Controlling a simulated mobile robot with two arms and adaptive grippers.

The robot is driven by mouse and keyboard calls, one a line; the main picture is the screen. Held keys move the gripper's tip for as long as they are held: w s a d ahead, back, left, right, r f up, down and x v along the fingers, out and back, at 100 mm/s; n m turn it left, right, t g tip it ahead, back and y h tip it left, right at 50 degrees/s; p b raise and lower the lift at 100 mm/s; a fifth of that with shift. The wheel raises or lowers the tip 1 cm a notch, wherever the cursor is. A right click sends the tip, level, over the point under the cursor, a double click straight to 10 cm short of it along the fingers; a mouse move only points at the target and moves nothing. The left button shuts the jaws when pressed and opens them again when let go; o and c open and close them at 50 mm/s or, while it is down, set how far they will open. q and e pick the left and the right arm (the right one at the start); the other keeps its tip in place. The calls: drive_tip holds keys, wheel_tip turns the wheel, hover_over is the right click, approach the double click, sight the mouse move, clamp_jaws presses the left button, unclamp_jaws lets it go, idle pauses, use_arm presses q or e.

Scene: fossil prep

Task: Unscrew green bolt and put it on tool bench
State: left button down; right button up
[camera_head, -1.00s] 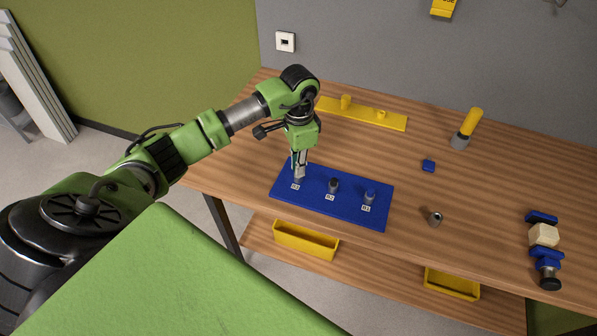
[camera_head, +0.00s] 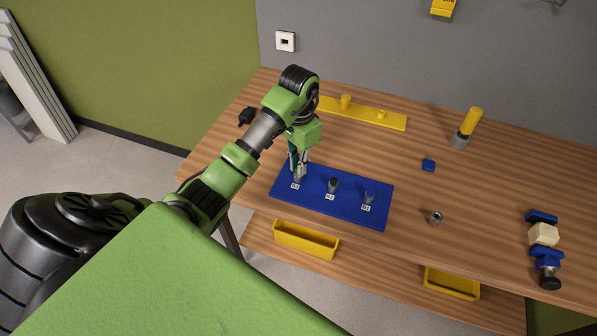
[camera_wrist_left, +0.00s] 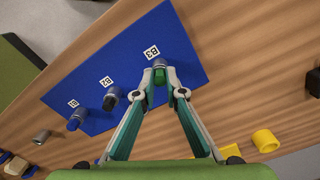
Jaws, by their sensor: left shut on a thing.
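My left gripper (camera_head: 299,174) is over the left end of the blue board (camera_head: 345,212). In the left wrist view its two fingers (camera_wrist_left: 161,82) are shut on the green bolt (camera_wrist_left: 160,74). The bolt is at the grey round socket (camera_wrist_left: 159,63) beside the B3 label. I cannot tell how far its thread sits in the socket. The wooden tool bench (camera_head: 480,180) carries the board. My right gripper is not in view.
A dark bolt (camera_head: 333,184) stands at B2 and a blue one (camera_wrist_left: 75,123) at B1. A grey nut-like piece (camera_head: 435,217), a blue cube (camera_head: 428,165), a yellow-handled tool (camera_head: 467,130) and a yellow rail (camera_head: 375,116) are on the bench. Bare wood lies right of the board.

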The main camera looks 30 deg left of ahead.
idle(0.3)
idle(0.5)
use_arm(q)
drive_tip(key=c, duration=2.1)
unclamp_jaws()
